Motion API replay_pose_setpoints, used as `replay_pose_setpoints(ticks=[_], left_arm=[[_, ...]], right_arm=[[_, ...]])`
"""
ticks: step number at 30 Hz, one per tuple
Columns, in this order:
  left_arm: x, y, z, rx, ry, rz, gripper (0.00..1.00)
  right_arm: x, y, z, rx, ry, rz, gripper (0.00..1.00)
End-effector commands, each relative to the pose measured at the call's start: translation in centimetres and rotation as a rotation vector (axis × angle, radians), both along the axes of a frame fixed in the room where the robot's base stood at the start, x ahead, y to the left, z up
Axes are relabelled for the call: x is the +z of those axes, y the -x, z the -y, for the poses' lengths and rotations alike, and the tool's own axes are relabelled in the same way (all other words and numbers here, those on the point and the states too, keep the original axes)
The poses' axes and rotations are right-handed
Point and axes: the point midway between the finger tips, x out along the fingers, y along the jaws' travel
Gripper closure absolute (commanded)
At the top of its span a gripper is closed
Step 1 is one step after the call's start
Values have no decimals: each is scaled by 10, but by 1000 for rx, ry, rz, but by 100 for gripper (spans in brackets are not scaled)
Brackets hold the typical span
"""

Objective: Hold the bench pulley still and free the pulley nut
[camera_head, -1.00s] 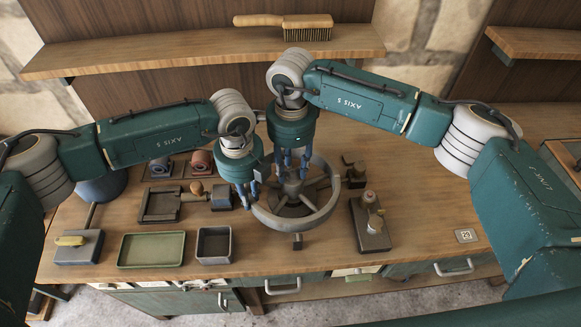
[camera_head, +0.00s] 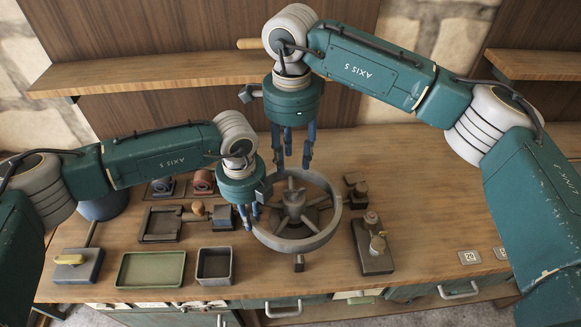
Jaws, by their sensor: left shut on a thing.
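The bench pulley (camera_head: 328,231) is a large grey spoked wheel lying flat at the middle of the bench. Its hub (camera_head: 294,200) rises at the centre; the nut cannot be made out clearly at this size. My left gripper (camera_head: 249,218) points down and is shut on the left part of the pulley rim. My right gripper (camera_head: 293,160) points down above and behind the hub. Its blue fingers are spread with a gap between them, and nothing shows in them.
A green tray (camera_head: 122,270) and a grey bin (camera_head: 229,268) stand at front left. A fixture with knobs (camera_head: 377,264) stands right of the pulley. A shelf (camera_head: 190,75) runs behind. The bench's right side is mostly clear.

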Motion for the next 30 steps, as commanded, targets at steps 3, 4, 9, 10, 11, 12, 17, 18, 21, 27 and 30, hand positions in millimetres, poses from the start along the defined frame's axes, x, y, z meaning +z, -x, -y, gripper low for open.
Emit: replay_pose_setpoints(ticks=[3, 4, 9, 10, 11, 12, 17, 18, 21, 27, 30], left_arm=[[5, -3, 9, -6, 21, 12, 100], [5, -3, 9, -6, 21, 12, 100], [5, -3, 9, -6, 21, 12, 100], [5, -3, 9, -6, 21, 12, 100], [5, -3, 9, -6, 21, 12, 100], [5, -3, 9, -6, 21, 12, 100], [5, -3, 9, -6, 21, 12, 100], [5, -3, 9, -6, 21, 12, 100], [5, -3, 9, -6, 21, 12, 100], [5, -3, 9, -7, 21, 12, 100], [5, -3, 9, -6, 21, 12, 100]], right_arm=[[6, 0, 0, 0, 0, 0, 63], [6, 0, 0, 0, 0, 0, 63], [6, 0, 0, 0, 0, 0, 63], [6, 0, 0, 0, 0, 0, 63], [6, 0, 0, 0, 0, 0, 63], [6, 0, 0, -3, 0, 0, 63], [6, 0, 4, -55, 2, 1, 63], [5, 1, 5, -66, -1, -3, 63], [-2, 2, 4, -70, -1, -6, 63], [-35, 3, 5, -69, -1, -9, 63], [-56, 3, 5, -69, -1, -9, 63]])
